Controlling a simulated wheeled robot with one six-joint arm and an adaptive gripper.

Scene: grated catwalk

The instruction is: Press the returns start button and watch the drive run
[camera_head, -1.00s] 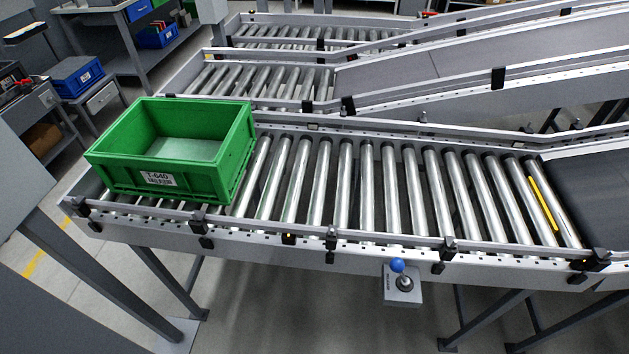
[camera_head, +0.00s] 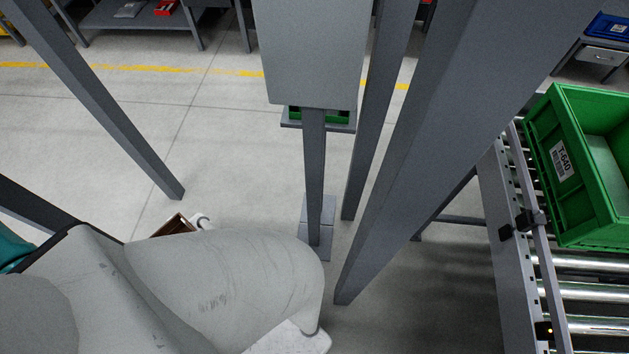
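No start button is visible in this view. A grey box or panel (camera_head: 315,50) on a thin post stands upper centre, and its front face appears plain. Below it is a small grey shelf (camera_head: 340,127) with something green in it, mostly hidden. The green tote (camera_head: 566,160) labelled T-040 or similar sits on the roller conveyor (camera_head: 500,215) at the right edge, partly cut off. My gripper is not in view.
Grey slanted legs (camera_head: 415,140) cross the middle and another leg (camera_head: 100,105) stands at left. Large pale rounded shapes fill the lower left and hide the floor. Open concrete floor (camera_head: 130,120) with a yellow line lies at left. A bench (camera_head: 145,14) stands at the back.

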